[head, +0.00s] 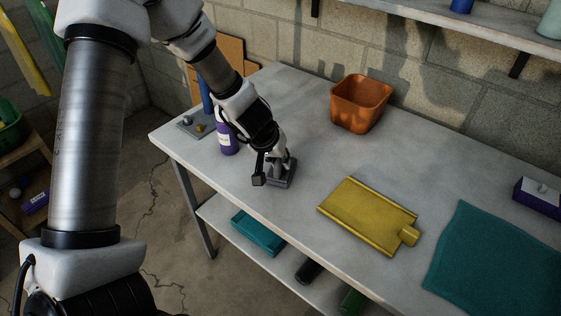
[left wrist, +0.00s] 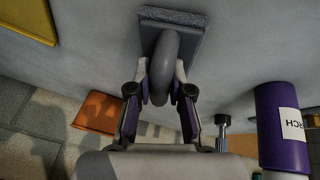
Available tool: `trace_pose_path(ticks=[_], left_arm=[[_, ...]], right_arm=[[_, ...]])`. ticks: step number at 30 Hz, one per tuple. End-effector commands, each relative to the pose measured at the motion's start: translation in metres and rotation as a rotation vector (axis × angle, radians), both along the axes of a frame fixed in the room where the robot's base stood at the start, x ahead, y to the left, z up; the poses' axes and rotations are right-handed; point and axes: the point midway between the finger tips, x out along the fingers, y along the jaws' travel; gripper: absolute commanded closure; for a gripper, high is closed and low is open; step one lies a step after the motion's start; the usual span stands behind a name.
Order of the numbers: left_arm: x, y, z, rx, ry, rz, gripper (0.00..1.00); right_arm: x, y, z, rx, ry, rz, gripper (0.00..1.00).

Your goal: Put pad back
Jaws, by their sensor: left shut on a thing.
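The grey pad (head: 286,179) with a rounded handle is on or just above the grey table (head: 310,150), near its front edge; I cannot tell whether it touches. In the left wrist view the pad's flat base (left wrist: 203,24) lies beyond the upright handle loop (left wrist: 163,68). My left gripper (head: 273,163) is above the pad, its fingers on both sides of the handle and shut on it. The fingers (left wrist: 162,92) cover the lower sides of the handle. My right gripper is in neither view.
A purple bottle (head: 227,139) stands close left of my left gripper, by a small grey plate (head: 185,124) with knobs. An orange bin (head: 358,106) stands at the back, a yellow dustpan (head: 366,212) and teal cloth (head: 495,262) lie right. The table between pad and bin is clear.

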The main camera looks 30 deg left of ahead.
Motion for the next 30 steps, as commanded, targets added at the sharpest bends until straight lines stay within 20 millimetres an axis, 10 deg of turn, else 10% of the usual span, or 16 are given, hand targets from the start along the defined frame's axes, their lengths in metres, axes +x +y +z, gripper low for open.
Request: trace_pose_path(ticks=[2,3,5,16,30], left_arm=[[0.0,0.0,-0.004,0.0,0.0,0.001,1.0],[0.0,0.0,-0.004,0.0,0.0,0.001,0.74],[0.0,0.0,-0.003,0.0,0.0,0.001,0.56],[0.0,0.0,0.006,0.001,-0.001,-0.001,0.56],[-0.045,0.004,0.104,-0.002,-0.001,0.0,0.56]], right_arm=[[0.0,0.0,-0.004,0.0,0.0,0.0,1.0],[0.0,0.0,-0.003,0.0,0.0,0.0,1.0],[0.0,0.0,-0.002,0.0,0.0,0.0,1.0],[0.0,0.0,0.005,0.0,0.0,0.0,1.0],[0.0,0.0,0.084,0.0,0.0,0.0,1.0]])
